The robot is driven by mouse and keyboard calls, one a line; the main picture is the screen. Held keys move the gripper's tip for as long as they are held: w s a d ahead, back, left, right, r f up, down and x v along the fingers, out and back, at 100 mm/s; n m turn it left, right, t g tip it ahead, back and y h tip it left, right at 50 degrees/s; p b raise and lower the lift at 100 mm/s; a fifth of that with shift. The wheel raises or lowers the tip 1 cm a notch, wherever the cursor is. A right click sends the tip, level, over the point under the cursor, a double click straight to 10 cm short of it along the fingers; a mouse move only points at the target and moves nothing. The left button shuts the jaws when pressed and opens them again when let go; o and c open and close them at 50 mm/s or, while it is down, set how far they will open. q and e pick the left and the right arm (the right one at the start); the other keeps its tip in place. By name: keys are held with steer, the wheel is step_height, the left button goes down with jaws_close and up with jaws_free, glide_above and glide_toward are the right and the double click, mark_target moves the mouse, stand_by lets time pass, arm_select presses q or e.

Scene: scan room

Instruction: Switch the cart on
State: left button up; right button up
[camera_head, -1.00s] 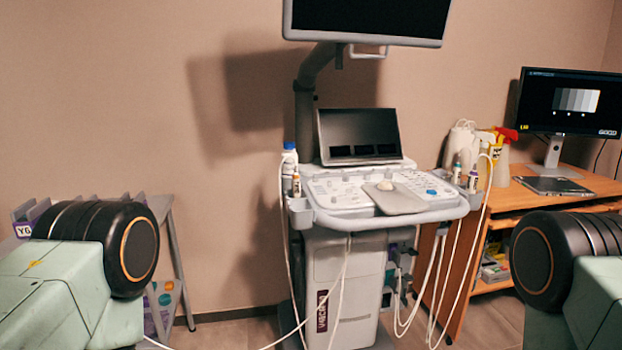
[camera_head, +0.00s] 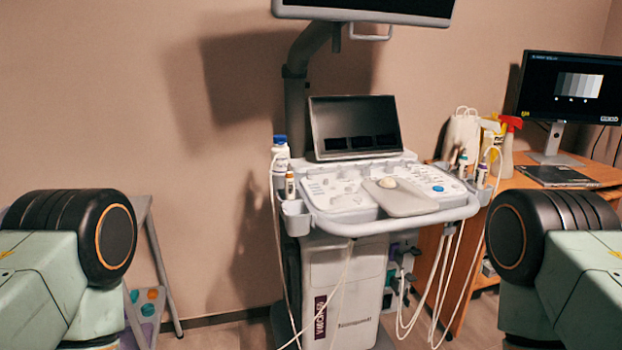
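The ultrasound cart (camera_head: 345,275) stands ahead against the wall, a little right of centre. Its control panel (camera_head: 330,190) has several knobs, a trackball and a blue button (camera_head: 438,189) at the right side. The small touch screen (camera_head: 353,128) above the panel is dark. The large monitor (camera_head: 365,8) on the arm is also dark where it shows, and its top is cut off. Only parts of my two arms show at the lower left and lower right. Neither gripper is in view.
A wooden desk (camera_head: 515,184) at the right holds a lit monitor (camera_head: 570,88), spray bottles (camera_head: 507,145) and a flat device (camera_head: 556,175). Cables (camera_head: 443,275) hang from the cart's right side. A grey rack (camera_head: 160,265) stands at the left. Floor shows between rack and cart.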

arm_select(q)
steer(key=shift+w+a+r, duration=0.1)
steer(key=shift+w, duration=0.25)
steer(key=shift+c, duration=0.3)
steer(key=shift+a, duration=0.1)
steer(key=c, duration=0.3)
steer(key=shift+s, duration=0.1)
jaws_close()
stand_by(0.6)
